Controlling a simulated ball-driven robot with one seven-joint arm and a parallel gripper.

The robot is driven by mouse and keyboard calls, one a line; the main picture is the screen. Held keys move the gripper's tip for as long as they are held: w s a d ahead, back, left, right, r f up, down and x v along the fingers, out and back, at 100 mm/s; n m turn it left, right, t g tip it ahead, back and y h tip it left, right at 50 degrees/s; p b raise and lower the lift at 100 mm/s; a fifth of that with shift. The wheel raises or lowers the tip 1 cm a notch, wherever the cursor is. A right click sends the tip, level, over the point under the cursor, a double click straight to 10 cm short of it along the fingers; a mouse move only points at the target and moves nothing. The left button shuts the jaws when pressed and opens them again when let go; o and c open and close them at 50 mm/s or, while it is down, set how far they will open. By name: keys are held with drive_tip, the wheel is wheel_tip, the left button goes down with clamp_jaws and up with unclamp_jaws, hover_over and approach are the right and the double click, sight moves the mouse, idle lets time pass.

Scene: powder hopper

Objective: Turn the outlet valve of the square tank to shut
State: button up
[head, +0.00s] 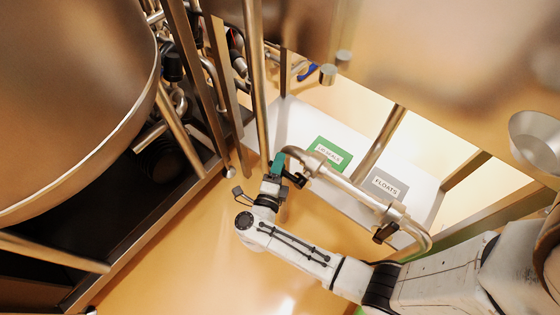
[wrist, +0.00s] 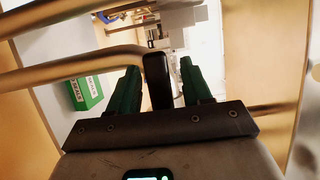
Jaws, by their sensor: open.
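A black valve handle (head: 298,179) sits on a metal pipe (head: 335,180) below the large shiny tank body (head: 430,50) at upper right. I cannot tell for sure that this tank is square. My gripper (head: 279,163) has green fingers and is at this handle's left side in the head view. In the wrist view, my gripper (wrist: 159,68) is open, with the black handle (wrist: 158,82) standing between its fingers. A narrow gap shows on each side. Whether the valve is open or shut is unclear.
A second black handle (head: 385,232) sits further along the pipe. Green (head: 329,153) and grey (head: 384,186) labelled boxes lie below. A large round tank (head: 75,100) and metal posts (head: 255,80) crowd the left. A metal bowl (head: 536,140) is at right. Orange floor is clear at lower middle.

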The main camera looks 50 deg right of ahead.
drive_tip(key=shift+w+d, duration=0.15)
drive_tip(key=shift+d, duration=0.35)
clamp_jaws()
idle(0.3)
